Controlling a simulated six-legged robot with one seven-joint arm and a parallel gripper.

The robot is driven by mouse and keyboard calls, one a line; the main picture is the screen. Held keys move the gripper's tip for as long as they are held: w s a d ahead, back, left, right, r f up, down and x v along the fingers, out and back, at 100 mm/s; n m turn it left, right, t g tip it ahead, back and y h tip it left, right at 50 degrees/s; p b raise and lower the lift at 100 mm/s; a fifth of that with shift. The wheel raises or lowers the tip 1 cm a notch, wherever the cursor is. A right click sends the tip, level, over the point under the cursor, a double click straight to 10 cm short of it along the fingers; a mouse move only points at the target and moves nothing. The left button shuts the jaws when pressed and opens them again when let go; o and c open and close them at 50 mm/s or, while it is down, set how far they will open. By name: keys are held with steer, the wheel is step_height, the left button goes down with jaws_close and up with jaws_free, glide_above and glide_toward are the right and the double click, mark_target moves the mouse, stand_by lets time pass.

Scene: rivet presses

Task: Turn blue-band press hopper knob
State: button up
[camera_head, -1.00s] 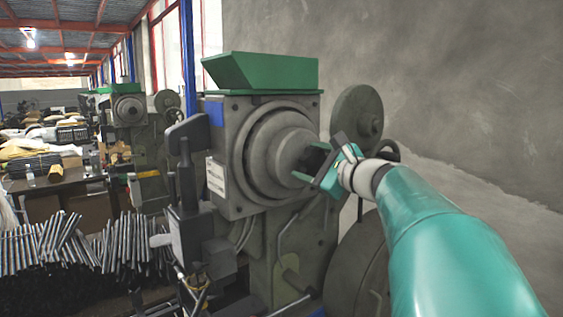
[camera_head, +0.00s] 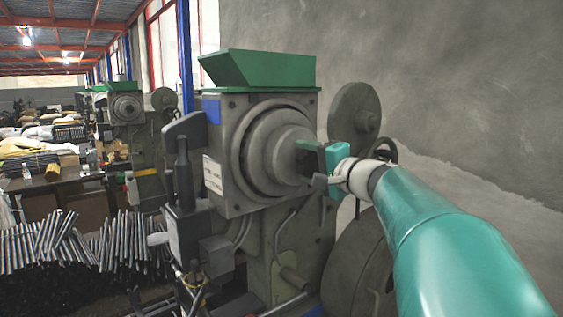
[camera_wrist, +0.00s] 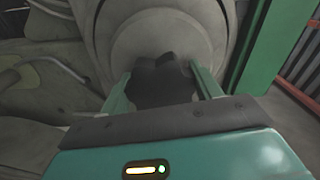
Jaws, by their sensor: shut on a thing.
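The press (camera_head: 225,200) with a blue patch (camera_head: 211,109) at its upper left corner stands in the middle of the head view. A green hopper (camera_head: 258,72) sits on its top. A round stepped grey hub (camera_head: 262,150) fills its front. The dark knob (camera_wrist: 160,80) sticks out from the hub's centre in the wrist view. My gripper (camera_head: 311,161) is at the hub, and its fingers lie on both sides of the knob, shut on it. The knob is mostly hidden by my gripper in the head view.
A grey wheel (camera_head: 356,112) stands behind the press at the right. A lever box (camera_head: 186,133) stands at the press's left. Bundles of metal rods (camera_head: 135,243) are at lower left, and a second press (camera_head: 126,108) stands farther back.

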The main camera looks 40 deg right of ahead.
steer(key=n, duration=0.7)
steer(key=shift+d+f, duration=0.1)
steer(key=shift+f, duration=0.15)
stand_by(0.4)
steer(key=o, duration=1)
steer(key=shift+s, duration=0.1)
steer(key=s, duration=1.3)
steer(key=shift+s+d, duration=0.2)
steer(key=shift+s, duration=0.1)
